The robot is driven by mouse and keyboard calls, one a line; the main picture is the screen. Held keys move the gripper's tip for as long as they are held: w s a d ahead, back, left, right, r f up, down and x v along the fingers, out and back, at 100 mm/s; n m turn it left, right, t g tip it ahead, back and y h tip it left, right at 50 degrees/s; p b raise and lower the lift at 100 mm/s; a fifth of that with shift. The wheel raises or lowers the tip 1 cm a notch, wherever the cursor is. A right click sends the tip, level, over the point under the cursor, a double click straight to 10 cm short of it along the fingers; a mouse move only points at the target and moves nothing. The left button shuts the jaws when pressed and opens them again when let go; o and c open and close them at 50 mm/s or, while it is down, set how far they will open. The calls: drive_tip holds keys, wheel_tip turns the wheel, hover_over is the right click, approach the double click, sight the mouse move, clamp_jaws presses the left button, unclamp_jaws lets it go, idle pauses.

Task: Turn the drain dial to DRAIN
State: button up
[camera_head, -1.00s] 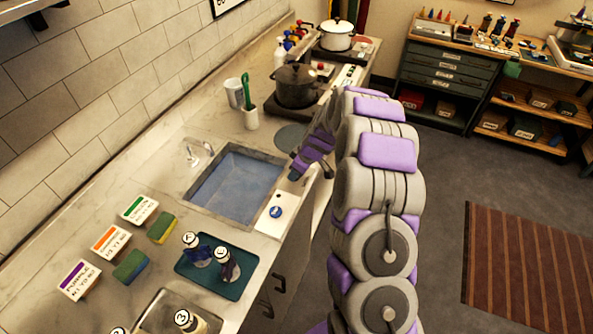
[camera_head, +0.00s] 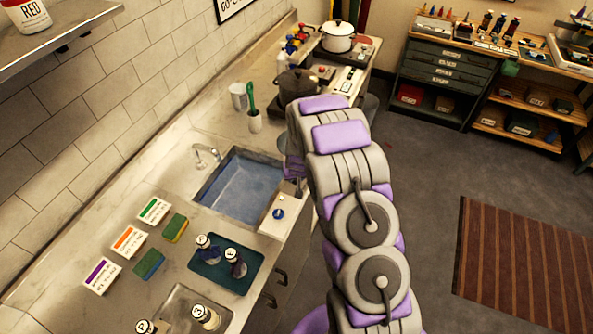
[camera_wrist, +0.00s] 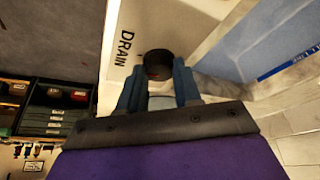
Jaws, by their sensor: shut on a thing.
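The drain dial (camera_wrist: 157,63) is a dark round knob with a small red mark, on a pale panel in the wrist view. The word DRAIN (camera_wrist: 124,48) is printed on the panel to its left. My gripper (camera_wrist: 158,84) has its two fingers on either side of the dial and is shut on it. In the head view my gripper (camera_head: 292,172) is at the right edge of the sink (camera_head: 240,185), largely hidden by my arm.
A blue round knob (camera_head: 278,213) sits on the white panel beside the sink. A teal tray (camera_head: 226,264) with two bottles is in front of the sink. Sponges and label cards lie left. A dark pot (camera_head: 297,83) stands beyond on the counter.

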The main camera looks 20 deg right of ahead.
drive_tip(key=shift+a+m+h+p, duration=0.1)
drive_tip(key=shift+m+h+p, duration=0.4)
drive_tip(key=shift+m+p, duration=0.7)
drive_tip(key=o, duration=1)
drive_tip(key=shift+w, duration=0.1)
drive_tip(key=shift+o, duration=0.2)
drive_tip(key=v, duration=1.7)
drive_tip(key=shift+r, duration=0.2)
